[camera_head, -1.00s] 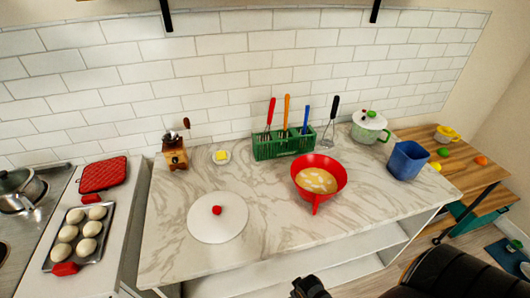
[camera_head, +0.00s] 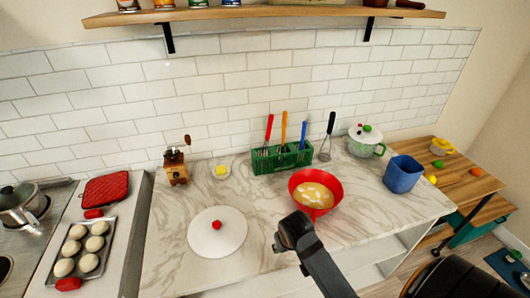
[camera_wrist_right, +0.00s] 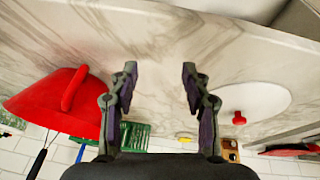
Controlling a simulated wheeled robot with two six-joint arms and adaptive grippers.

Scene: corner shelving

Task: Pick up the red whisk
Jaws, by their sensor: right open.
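The red whisk (camera_head: 268,130) stands upright in the left part of a green rack (camera_head: 283,160) at the back of the marble counter. Its red handle points up and its wire end goes down into the rack. My right gripper (camera_head: 291,236) is over the front part of the counter, in front of the rack and apart from it. In the right wrist view the gripper (camera_wrist_right: 159,79) is open, with nothing between its fingers. The rack also shows there (camera_wrist_right: 135,130), partly hidden by the gripper; I cannot make out the red whisk there. My left gripper is not in view.
An orange-handled tool (camera_head: 284,128) and a blue-handled one (camera_head: 304,125) share the rack. A black-handled whisk (camera_head: 328,135) stands right of it. A wooden shelf (camera_head: 270,12) hangs above.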

